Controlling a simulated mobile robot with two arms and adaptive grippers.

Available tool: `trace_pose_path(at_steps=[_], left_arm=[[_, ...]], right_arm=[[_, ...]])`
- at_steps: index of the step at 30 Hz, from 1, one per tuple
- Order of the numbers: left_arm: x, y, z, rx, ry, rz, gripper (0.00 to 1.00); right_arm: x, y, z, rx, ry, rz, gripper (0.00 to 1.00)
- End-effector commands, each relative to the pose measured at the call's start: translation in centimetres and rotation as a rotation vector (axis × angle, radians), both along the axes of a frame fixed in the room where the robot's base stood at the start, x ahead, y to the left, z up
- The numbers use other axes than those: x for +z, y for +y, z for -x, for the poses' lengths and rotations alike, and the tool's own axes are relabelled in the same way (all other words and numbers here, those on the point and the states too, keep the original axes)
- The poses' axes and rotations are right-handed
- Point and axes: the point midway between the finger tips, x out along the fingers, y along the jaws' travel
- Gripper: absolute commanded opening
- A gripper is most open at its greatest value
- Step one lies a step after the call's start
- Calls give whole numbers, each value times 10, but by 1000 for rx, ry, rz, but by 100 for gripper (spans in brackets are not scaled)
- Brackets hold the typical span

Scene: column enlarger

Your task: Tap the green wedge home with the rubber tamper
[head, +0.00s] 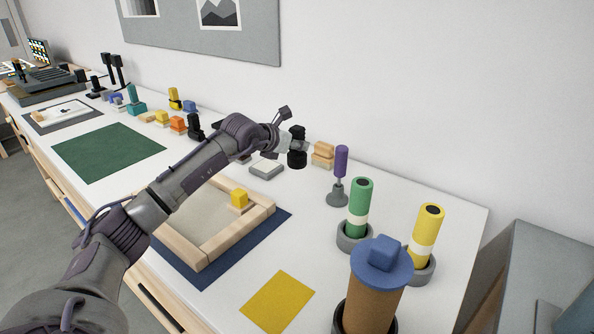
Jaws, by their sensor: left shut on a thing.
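My left gripper (294,145) is at the back of the table near the wall. It is shut on a black, round-bodied tool (297,159), which looks like the rubber tamper. The tool is upright; I cannot tell whether its base touches the table. A light wooden frame (237,237) lies on a dark blue mat (264,230) in front of the gripper, with a yellow block (239,199) at its right side. My left arm covers the frame's far left part. I cannot make out a green wedge. My right gripper is out of view.
A purple-handled tool (341,162) stands right of the gripper, near stacked wooden blocks (322,154). Green (359,205), yellow (427,235) and brown, blue-capped (376,290) cylinders stand at the right. A yellow sheet (279,301) and green mat (108,152) lie flat and bare.

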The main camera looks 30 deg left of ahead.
Motion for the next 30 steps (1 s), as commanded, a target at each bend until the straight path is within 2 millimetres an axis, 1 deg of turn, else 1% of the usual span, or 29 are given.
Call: trace_pose_path(at_steps=[1, 30], left_arm=[[4, 0, 0, 0, -6, 0, 0], [49, 0, 0, 0, -7, 1, 0]], right_arm=[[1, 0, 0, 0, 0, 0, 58], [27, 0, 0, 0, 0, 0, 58]])
